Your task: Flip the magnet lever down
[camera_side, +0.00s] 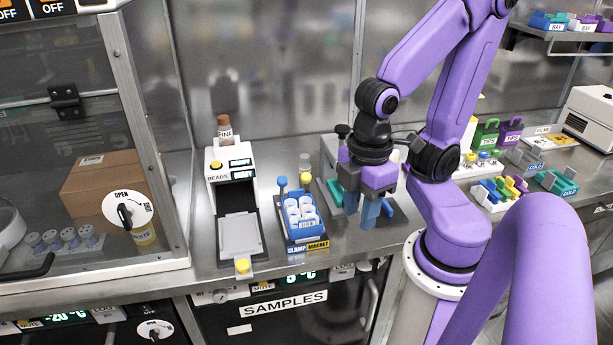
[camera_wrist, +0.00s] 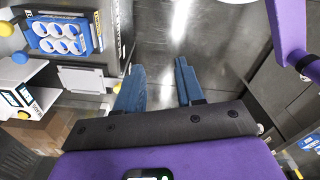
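The blue tube rack (camera_side: 290,232) stands on the bench with white tubes and a front label reading CLAMP in blue and MAGNET in yellow. At its back stand a blue-knobbed lever (camera_side: 282,181) and a yellow-knobbed lever (camera_side: 306,179), both knobs raised. The yellow one appears to be the magnet lever; it also shows at the left edge of the wrist view (camera_wrist: 5,29). My gripper (camera_side: 362,213) is right of the rack, pointing down. Its two blue fingers are apart with nothing between them (camera_wrist: 158,88). It touches neither lever.
A white BEADS dispenser (camera_side: 217,165) with a grey tray stands left of the rack. A pale device (camera_side: 329,152) is partly hidden behind my gripper. Colourful racks (camera_side: 500,188) stand right of my arm. The bench's front edge is close below the rack.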

